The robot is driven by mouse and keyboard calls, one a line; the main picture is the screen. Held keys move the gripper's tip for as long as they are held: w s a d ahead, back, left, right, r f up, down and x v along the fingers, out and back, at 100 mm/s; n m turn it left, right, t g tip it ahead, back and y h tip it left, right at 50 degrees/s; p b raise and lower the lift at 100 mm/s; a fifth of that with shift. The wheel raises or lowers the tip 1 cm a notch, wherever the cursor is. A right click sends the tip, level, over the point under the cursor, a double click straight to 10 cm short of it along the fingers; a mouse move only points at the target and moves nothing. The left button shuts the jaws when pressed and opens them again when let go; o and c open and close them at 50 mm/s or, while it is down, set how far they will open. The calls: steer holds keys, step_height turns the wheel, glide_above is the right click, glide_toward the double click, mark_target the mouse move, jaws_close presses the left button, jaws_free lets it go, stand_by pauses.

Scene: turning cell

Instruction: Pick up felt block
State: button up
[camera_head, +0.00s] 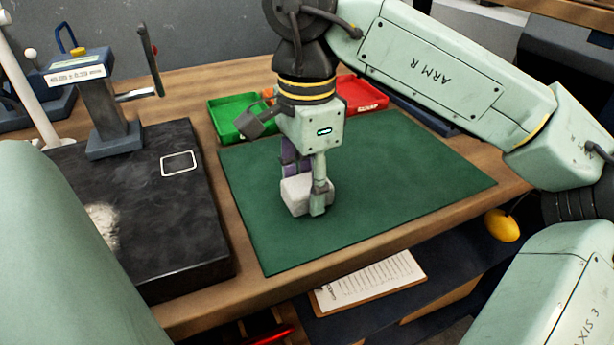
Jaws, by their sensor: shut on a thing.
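The felt block (294,196) is a small off-white block over the left part of the green mat (400,190). My gripper (305,193) points down from above and is shut on the felt block. One finger covers the block's right front side, and the other finger is behind it, mostly hidden. I cannot tell whether the block rests on the mat or is slightly above it.
A green tray (226,124) and a red tray (372,108) stand behind the gripper. A black stone plate (150,230) with a gauge stand (105,110) is on the left. A clipboard (370,283) lies below the front edge. The mat's right side is clear.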

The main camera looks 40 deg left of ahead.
mark_target(307, 183)
steer(key=shift+r, duration=0.1)
steer(key=shift+r, duration=0.6)
step_height(307, 183, up, 2)
steer(key=shift+r+b, duration=0.15)
steer(key=shift+b, duration=0.2)
steer(key=s+d+b, duration=0.1)
steer(key=s+d, duration=0.2)
steer(key=d, duration=0.4)
steer(key=s+d+r+b, duration=0.1)
steer(key=s+d, duration=0.3)
steer(key=d, duration=0.3)
steer(key=shift+s+r, duration=0.15)
steer(key=shift+s, duration=0.15)
steer(key=o, duration=0.5)
steer(key=c, duration=0.4)
